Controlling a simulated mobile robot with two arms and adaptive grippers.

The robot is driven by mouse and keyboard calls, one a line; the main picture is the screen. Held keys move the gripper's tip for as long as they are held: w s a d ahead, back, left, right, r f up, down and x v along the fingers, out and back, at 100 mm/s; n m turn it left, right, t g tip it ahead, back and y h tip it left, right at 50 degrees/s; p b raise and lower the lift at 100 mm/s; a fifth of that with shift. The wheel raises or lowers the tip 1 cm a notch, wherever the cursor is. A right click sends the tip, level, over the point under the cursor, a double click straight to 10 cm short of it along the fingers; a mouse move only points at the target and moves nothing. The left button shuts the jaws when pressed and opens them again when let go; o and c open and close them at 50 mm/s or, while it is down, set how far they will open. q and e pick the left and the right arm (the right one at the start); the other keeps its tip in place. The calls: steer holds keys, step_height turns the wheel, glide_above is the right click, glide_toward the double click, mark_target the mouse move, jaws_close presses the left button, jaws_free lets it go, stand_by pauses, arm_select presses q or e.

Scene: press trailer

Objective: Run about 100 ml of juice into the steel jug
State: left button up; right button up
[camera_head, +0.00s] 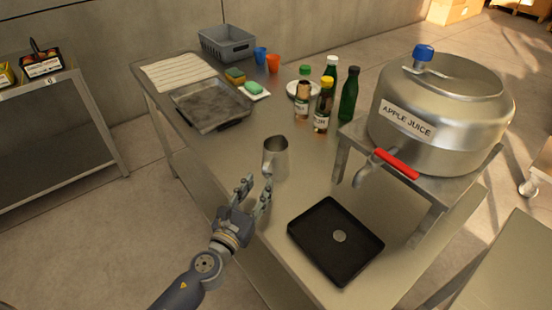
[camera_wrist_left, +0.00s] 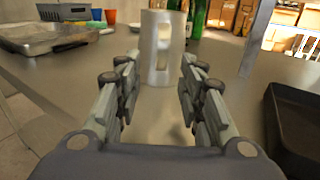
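The steel jug (camera_head: 281,157) stands upright on the steel table, its handle towards my left gripper. It also shows in the left wrist view (camera_wrist_left: 157,50), straight ahead between the fingers. My left gripper (camera_head: 256,190) is open and empty, just in front of the jug and apart from it. The steel juice tank (camera_head: 450,110), labelled "APPLE JUICE", sits on a raised stand at the right. Its tap (camera_head: 368,170) has a red lever (camera_head: 397,164) and points down towards the table. The jug's inside cannot be made out. My right gripper is not in view.
A black drip tray (camera_head: 310,222) lies on the table below and in front of the tap; its edge shows in the left wrist view (camera_wrist_left: 276,125). Several bottles (camera_head: 349,95) stand behind the jug. A metal tray (camera_head: 187,104) lies at the left. Table between jug and drip tray is clear.

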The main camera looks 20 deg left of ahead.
mark_target(266, 175)
arm_select(q)
steer(key=w, duration=0.2)
steer(key=w+d+p, duration=0.1)
steer(key=w, duration=0.1)
steer(key=shift+r, duration=0.25)
steer(key=shift+w+f, duration=0.15)
steer(key=shift+w, duration=0.5)
steer(key=shift+s, duration=0.1)
jaws_close()
